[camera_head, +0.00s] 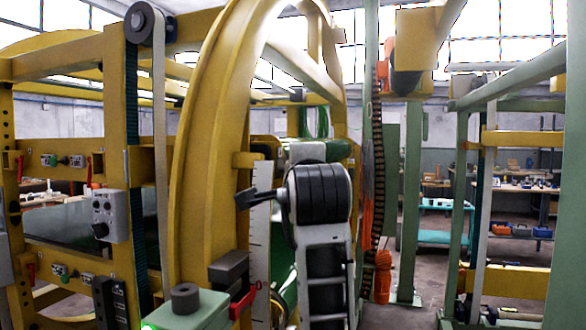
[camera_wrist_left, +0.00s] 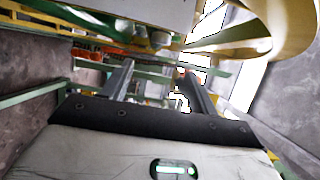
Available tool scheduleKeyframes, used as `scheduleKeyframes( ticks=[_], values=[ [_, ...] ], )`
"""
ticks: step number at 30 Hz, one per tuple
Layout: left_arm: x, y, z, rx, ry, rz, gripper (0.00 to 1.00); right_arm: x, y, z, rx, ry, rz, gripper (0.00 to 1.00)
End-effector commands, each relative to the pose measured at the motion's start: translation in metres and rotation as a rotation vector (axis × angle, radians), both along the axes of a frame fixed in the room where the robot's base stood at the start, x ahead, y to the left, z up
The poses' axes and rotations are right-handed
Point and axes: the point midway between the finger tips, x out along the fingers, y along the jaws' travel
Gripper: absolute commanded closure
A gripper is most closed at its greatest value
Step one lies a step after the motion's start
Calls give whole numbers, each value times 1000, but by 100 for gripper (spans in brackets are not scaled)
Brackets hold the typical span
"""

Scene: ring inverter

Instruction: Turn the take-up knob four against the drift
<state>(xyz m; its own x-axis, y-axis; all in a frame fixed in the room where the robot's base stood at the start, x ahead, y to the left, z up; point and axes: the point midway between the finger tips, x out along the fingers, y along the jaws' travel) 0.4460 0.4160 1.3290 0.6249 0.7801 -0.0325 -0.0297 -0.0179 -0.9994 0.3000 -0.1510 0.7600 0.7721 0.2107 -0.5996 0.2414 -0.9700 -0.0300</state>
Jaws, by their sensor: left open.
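Several small control panels are fixed to the yellow frame at left: an upper panel (camera_head: 64,160) with a green knob and a red lever, and a lower panel (camera_head: 74,276) of the same kind. A grey box (camera_head: 102,216) with a black knob (camera_head: 100,231) hangs on the post between them. A dark round knob-like cylinder (camera_head: 185,294) stands on a green housing at the bottom. I see no number marking knob four. My left gripper (camera_wrist_left: 156,82) is open and empty in the left wrist view, its two fingers apart and touching nothing. My right gripper is not identifiable.
A large yellow ring (camera_head: 200,130) rises mid-picture, beside a white scale (camera_head: 260,245) with a red pointer (camera_head: 243,304). A black-and-grey jointed structure (camera_head: 322,193) stands in front. A green post (camera_head: 411,200) and stocked benches (camera_head: 515,195) are at right. Some floor shows between them.

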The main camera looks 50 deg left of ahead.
Motion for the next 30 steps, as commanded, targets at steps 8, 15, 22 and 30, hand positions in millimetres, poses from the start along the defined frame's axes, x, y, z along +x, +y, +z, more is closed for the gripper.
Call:
scheduleKeyframes(
  ticks=[8, 15, 22, 30],
  values=[
    [22, 30, 2, -1, 7, 5, 41, -1, -1, 6, -2, 1, -1, 64],
    [55, 71, 1, -1, 6, 4, 41, -4, -4, 9, -9, 10, -5, 64],
    [82, 105, -1, -1, 3, 3, 41, -6, -6, 13, -12, 19, -13, 64],
    [97, 123, -3, 1, 2, 1, 41, -7, -7, 14, -12, 19, -15, 64]
  ],
)
